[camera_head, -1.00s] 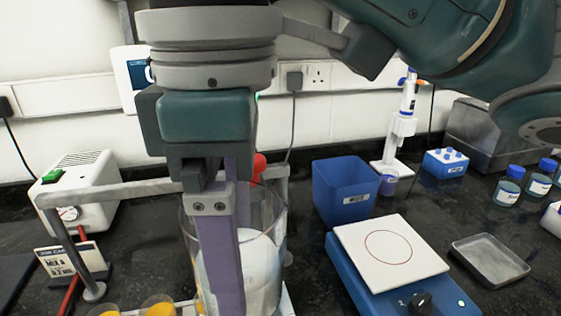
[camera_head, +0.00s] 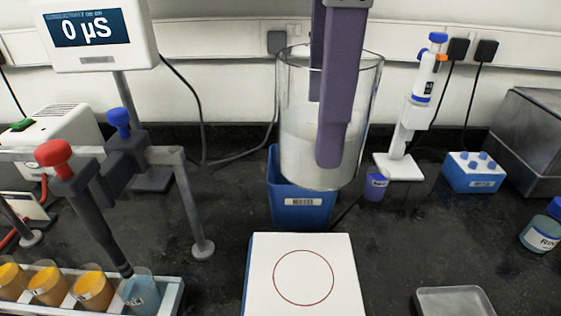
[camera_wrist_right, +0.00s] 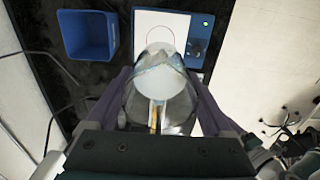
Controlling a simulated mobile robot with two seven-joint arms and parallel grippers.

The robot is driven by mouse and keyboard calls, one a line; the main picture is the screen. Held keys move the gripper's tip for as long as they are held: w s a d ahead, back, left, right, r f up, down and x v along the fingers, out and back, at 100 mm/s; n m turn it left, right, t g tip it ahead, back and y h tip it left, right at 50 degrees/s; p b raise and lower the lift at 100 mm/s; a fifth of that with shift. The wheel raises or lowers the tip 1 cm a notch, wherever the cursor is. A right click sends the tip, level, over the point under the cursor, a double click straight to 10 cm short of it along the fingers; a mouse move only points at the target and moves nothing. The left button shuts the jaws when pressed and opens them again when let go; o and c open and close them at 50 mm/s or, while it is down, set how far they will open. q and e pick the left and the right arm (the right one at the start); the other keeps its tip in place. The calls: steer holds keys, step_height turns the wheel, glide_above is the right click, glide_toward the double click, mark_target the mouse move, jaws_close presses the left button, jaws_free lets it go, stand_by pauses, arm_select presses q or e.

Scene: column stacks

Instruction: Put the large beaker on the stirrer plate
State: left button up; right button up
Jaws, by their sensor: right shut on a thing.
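The large beaker (camera_head: 300,150) is clear glass with whitish contents. My right gripper (camera_head: 335,155) is shut on it, with one purple finger in front of the glass. In the head view the beaker is raised and upright, overlapping the blue bin behind the stirrer plate. The stirrer plate (camera_head: 260,290) has a white square top with a red circle, which is bare. In the right wrist view the beaker (camera_wrist_right: 165,85) sits between the purple fingers, and its far end overlaps the plate's white top (camera_wrist_right: 142,22). My left gripper is not in view.
The blue bin (camera_head: 300,212) stands behind the plate. A pipette on a white stand (camera_head: 398,166) is at right, and a metal tray (camera_head: 452,303) lies front right. At left are a probe stand (camera_head: 190,205), a meter (camera_head: 95,35) and a rack of small beakers (camera_head: 170,300).

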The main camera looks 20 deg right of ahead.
step_height(320, 180, down, 17)
steer(key=shift+a+f+b, duration=0.1)
steer(key=shift+a+b, duration=0.05)
steer(key=shift+b, duration=0.5)
steer(key=shift+f, duration=0.3)
steer(key=shift+f, duration=0.1)
steer(key=o, duration=1.4)
step_height(320, 180, up, 12)
steer(key=shift+r+p, duration=0.15)
steer(key=shift+p, duration=0.2)
steer(key=shift+s, duration=0.1)
